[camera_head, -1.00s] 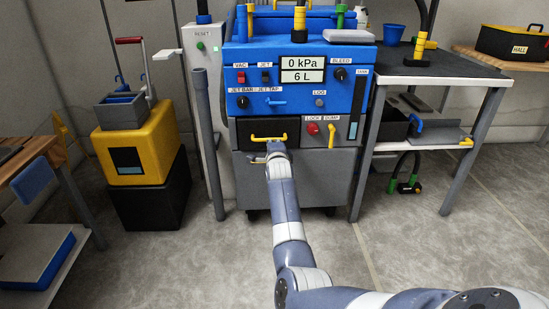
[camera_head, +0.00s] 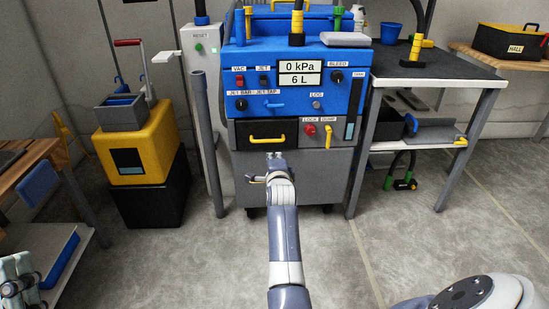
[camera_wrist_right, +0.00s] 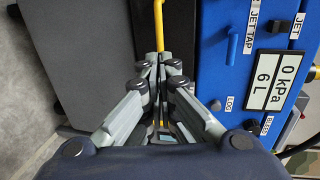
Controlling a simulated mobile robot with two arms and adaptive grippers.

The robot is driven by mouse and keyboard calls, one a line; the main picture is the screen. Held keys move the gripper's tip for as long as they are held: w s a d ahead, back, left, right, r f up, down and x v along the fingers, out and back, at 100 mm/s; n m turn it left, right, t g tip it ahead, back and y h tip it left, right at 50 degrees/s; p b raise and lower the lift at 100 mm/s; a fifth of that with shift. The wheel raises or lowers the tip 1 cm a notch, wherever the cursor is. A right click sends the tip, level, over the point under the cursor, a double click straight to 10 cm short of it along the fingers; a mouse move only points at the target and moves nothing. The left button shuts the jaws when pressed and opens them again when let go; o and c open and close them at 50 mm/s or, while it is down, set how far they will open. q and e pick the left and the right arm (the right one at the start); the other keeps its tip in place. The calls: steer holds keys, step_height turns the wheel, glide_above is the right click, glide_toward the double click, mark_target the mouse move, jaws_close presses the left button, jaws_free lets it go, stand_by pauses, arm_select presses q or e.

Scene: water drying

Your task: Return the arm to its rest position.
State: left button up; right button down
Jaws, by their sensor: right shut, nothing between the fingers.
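My right arm reaches in from the bottom of the head view. Its gripper (camera_head: 274,156) is just below and in front of the black drawer (camera_head: 242,130) with the yellow handle (camera_head: 267,140). In the right wrist view the fingers (camera_wrist_right: 160,62) are closed together with nothing between them. The yellow handle (camera_wrist_right: 158,25) shows just beyond the fingertips there. Part of my left gripper (camera_head: 18,280) shows at the lower left edge of the head view, cut off by the frame, so its opening is unclear.
The blue machine (camera_head: 300,50) stands ahead, its display reading 0 kPa and 6 L. A grey post (camera_head: 207,140) stands at its left. A dark-topped table (camera_head: 450,68) is at right, a yellow box (camera_head: 135,145) at left. The floor (camera_head: 420,250) is clear in front.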

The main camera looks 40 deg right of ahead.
arm_select(q)
steer(key=shift+w+d+f+g, duration=0.1)
steer(key=shift+w+f+g, duration=0.3)
steer(key=shift+w, duration=0.05)
arm_select(e)
steer(key=shift+s+a, duration=0.15)
steer(key=shift+s, duration=0.15)
arm_select(q)
steer(key=shift+y, duration=0.4)
arm_select(e)
steer(key=shift+r, duration=0.15)
